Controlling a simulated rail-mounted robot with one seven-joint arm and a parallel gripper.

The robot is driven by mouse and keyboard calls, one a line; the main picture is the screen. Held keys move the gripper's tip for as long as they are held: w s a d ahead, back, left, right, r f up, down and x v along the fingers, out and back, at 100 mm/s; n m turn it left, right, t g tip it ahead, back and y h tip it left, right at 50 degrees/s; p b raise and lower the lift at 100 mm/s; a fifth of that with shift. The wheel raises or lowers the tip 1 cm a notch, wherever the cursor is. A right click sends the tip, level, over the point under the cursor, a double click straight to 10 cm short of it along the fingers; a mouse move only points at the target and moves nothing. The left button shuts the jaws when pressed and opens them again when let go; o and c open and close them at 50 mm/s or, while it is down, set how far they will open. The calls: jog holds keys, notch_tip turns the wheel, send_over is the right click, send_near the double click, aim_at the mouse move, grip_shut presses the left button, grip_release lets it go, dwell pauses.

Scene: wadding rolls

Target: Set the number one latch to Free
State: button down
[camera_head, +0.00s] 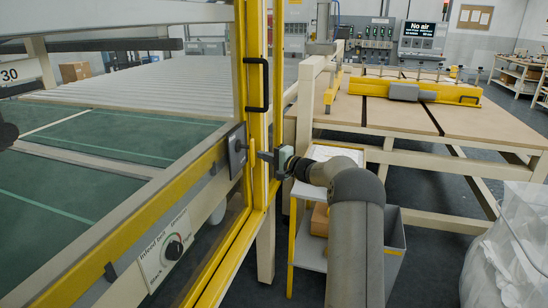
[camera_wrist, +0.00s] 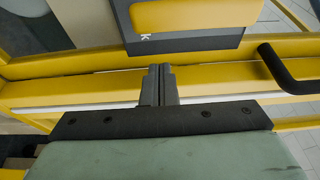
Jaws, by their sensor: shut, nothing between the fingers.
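A dark latch plate (camera_head: 237,150) is mounted on the yellow frame at centre left in the head view. In the wrist view the plate (camera_wrist: 190,44) is at the top, with a rounded yellow handle (camera_wrist: 195,14) lying across it. A letter K shows below the handle; the rest of the lettering is hidden or out of frame, and I cannot read a number. My gripper (camera_head: 262,155) is just right of the plate, beside the yellow post. In the wrist view my gripper (camera_wrist: 160,68) is shut and empty, its tips below the plate's lower edge and the handle.
A black pull handle (camera_head: 258,85) sticks out of the yellow post above my gripper and shows at right in the wrist view (camera_wrist: 285,68). A dial panel (camera_head: 165,250) is at lower left. A grey bin (camera_head: 393,245) stands below my arm. A screen (camera_head: 418,38) reads "No air".

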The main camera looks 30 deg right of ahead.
aim_at(252, 153)
jog(key=shift+s+a+r, duration=0.1)
jog(key=shift+s+a, duration=1)
jog(key=shift+s, duration=0.25)
